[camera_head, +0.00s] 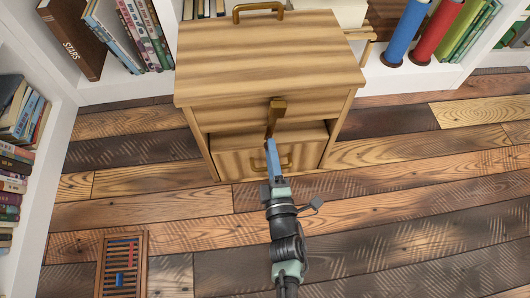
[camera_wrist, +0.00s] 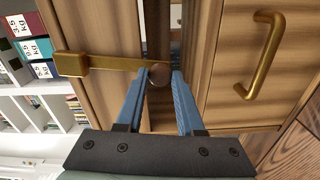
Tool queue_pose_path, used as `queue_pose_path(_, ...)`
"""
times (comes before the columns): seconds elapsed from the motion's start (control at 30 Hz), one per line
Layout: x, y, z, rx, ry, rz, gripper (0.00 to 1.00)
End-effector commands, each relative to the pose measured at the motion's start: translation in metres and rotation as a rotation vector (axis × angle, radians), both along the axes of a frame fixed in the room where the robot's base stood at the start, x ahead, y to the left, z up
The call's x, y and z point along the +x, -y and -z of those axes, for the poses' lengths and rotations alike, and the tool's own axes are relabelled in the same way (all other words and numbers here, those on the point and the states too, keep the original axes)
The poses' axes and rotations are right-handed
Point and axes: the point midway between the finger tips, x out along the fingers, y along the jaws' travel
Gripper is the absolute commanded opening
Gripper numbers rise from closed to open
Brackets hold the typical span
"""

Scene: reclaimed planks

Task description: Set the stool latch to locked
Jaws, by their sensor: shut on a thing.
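The stool is a striped wooden cabinet-like piece (camera_head: 270,55) with a flat top and a lower front panel, standing on the plank floor. Its brass latch (camera_head: 277,108) is on the upper front; in the wrist view the latch bar (camera_wrist: 100,63) runs sideways from a square block at its left end to my fingers. A dark round knob (camera_wrist: 158,77) sits between the fingertips. My gripper (camera_head: 270,143) reaches the latch from the front, its blue fingers closed around the knob end, also in the wrist view (camera_wrist: 161,72). The fingers partly hide that end.
A brass handle (camera_head: 259,10) is on the stool's top, and another handle (camera_wrist: 264,55) is on its front panel. White bookshelves (camera_head: 55,120) stand left and behind. An abacus (camera_head: 122,265) lies on the floor at lower left. The floor at right is clear.

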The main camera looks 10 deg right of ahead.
Motion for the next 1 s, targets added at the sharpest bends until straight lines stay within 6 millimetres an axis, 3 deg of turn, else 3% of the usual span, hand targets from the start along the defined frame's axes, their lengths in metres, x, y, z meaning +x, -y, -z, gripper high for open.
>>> queue_pose_path(0.3, -0.0007, 0.0091, 0.0023, -0.124, -0.002, 0.001, 0.00)
queue_pose_path(0.87, -0.0007, 0.0119, 0.0018, -0.150, -0.002, 0.003, 0.00)
queue_pose_path(0.9, -0.0007, 0.0119, 0.0017, -0.149, -0.002, 0.003, 0.44)
queue_pose_path(1.0, -0.0006, 0.0117, 0.0014, -0.149, -0.001, 0.003, 0.62)
